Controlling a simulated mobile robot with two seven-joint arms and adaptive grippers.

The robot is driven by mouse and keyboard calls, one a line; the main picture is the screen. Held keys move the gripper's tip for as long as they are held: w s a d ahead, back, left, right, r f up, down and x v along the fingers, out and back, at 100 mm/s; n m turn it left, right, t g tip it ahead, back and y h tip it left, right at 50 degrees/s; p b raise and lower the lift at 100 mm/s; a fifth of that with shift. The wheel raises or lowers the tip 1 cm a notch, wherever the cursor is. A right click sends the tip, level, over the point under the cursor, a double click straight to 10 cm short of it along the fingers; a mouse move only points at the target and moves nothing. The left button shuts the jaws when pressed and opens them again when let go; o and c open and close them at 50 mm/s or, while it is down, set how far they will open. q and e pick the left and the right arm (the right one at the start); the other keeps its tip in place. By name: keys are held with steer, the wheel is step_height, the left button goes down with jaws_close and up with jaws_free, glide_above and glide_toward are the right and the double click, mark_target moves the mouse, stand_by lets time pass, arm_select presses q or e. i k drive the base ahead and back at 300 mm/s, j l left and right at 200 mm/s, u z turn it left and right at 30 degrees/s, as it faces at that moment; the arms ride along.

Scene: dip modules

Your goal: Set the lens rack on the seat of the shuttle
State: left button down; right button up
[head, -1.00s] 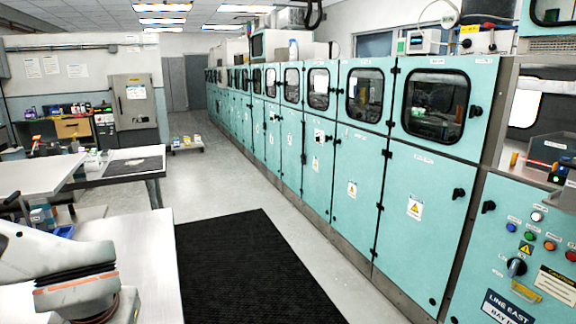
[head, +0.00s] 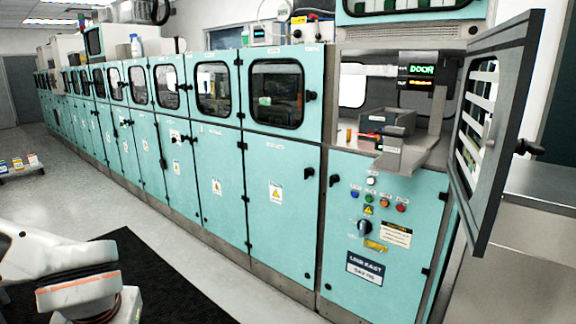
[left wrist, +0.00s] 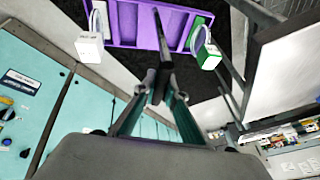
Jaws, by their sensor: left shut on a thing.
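In the left wrist view my left gripper (left wrist: 160,85) is shut on a purple rack (left wrist: 125,25), which I take for the lens rack. Its fingers meet at a dark part by the rack's near side. White blocks with pale rings (left wrist: 90,47) hang at both ends of the rack, and one end has a green patch. The rack is above the dark floor mat, clear of the machines. In the head view a grey tray-like carriage (head: 405,155), probably the shuttle, juts from an open bay. Its seat is not clear. The rack and both grippers are outside the head view.
The bay's door (head: 490,110) stands open to the right, sticking out towards me. A lit display (head: 421,71) hangs inside the bay. A control panel (head: 378,225) is below it. Teal cabinets (head: 210,185) line the left. A grey counter (head: 530,250) is at right.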

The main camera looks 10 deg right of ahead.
mark_target(404, 160)
steer(key=i+j+z, duration=0.1)
steer(key=i+z, duration=0.3)
steer(key=i+j+z, duration=0.2)
steer(key=i+z, duration=0.25)
steer(key=i+j+z, duration=0.4)
steer(key=k+l, duration=0.1)
